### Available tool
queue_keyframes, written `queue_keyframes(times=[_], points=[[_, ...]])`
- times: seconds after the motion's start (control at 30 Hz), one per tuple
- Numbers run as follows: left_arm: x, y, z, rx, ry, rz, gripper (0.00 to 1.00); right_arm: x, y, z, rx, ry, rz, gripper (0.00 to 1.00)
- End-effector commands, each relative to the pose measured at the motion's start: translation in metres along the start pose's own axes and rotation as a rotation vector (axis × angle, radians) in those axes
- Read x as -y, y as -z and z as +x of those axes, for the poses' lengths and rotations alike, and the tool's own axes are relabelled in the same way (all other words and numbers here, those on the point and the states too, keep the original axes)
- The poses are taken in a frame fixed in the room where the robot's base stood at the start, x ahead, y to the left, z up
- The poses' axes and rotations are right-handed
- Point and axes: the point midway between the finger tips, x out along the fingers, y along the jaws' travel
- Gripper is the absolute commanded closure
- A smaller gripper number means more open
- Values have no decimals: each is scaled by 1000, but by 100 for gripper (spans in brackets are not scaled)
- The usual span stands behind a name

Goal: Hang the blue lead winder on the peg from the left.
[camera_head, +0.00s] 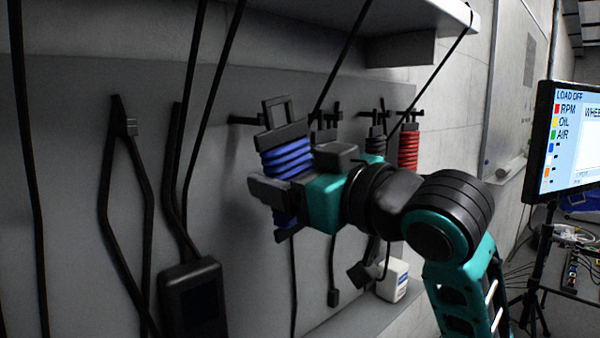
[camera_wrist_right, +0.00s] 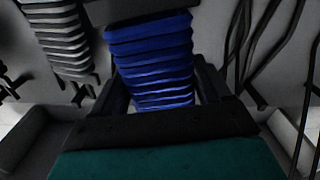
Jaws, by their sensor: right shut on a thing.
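The blue lead winder (camera_head: 287,158) is upright and slightly tilted, with a dark open loop handle (camera_head: 278,112) at its top. My right gripper (camera_head: 276,192) is shut around its wound body from the right side. The winder's blue coils also fill the middle of the right wrist view (camera_wrist_right: 152,58), between the fingers. A dark peg (camera_head: 241,120) sticks out from the grey wall panel just left of the loop. Whether the loop is around this peg or in front of it, I cannot tell. My left gripper is out of view.
A red winder (camera_head: 408,150) and a dark winder (camera_head: 376,143) hang on pegs farther right. A pale grey winder (camera_wrist_right: 60,38) shows in the wrist view. Black cables cross the panel, above a handheld box (camera_head: 192,300). A shelf overhangs; a monitor (camera_head: 570,140) stands right.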

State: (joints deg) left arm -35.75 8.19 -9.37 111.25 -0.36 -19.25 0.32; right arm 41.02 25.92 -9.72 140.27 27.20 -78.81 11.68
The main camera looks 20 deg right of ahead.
Motion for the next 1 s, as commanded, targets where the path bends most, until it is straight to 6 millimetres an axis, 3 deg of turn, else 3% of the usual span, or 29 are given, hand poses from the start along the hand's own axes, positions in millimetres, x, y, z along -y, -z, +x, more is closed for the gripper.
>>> queue_keyframes(times=[1.0], points=[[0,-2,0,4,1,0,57,2,-9,56,-2,0,-1,62]])
